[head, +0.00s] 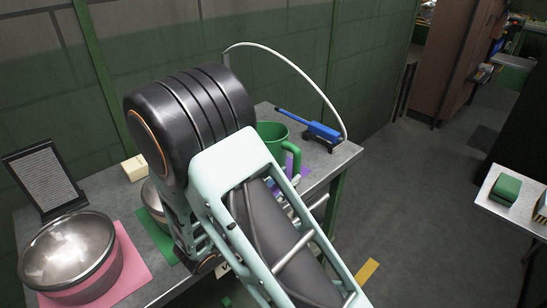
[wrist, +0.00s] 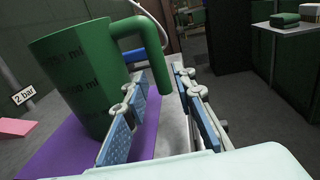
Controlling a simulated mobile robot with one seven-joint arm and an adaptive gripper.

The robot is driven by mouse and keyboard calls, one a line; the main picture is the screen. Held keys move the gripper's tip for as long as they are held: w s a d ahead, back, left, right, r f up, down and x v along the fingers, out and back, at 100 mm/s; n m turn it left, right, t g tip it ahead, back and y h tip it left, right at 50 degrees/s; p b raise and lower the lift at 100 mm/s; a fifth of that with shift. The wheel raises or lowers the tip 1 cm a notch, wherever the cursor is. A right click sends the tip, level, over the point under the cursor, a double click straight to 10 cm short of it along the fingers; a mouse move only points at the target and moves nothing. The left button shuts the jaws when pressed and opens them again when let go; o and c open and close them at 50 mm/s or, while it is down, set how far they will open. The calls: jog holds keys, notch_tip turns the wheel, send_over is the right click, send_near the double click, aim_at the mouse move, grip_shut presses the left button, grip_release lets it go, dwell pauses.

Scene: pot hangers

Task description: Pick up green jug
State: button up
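The green jug (wrist: 75,75) stands upright on a purple mat (wrist: 55,150) in the left of the wrist view, with dark volume marks on its side. Its handle (wrist: 152,42) reaches right and hangs down. My gripper (wrist: 157,88) is open, with one blue-padded finger on each side of the handle's lower end in the picture. I cannot tell whether either pad touches it. In the head view the jug (head: 270,132) stands on the grey table behind my arm, which hides its lower part and my fingers.
A blue tool (head: 315,129) with a white hose lies behind the jug. A metal-domed pot (head: 70,250) on a pink mat and a dark framed panel (head: 45,178) are at left. A side table (head: 485,197) with a green box stands at right. The floor between is mostly clear.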

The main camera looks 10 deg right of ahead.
aim_at(294, 172)
jog(key=x, duration=0.4)
jog(key=shift+w+d+b, duration=0.25)
jog(key=shift+w+b, duration=0.05)
grip_shut()
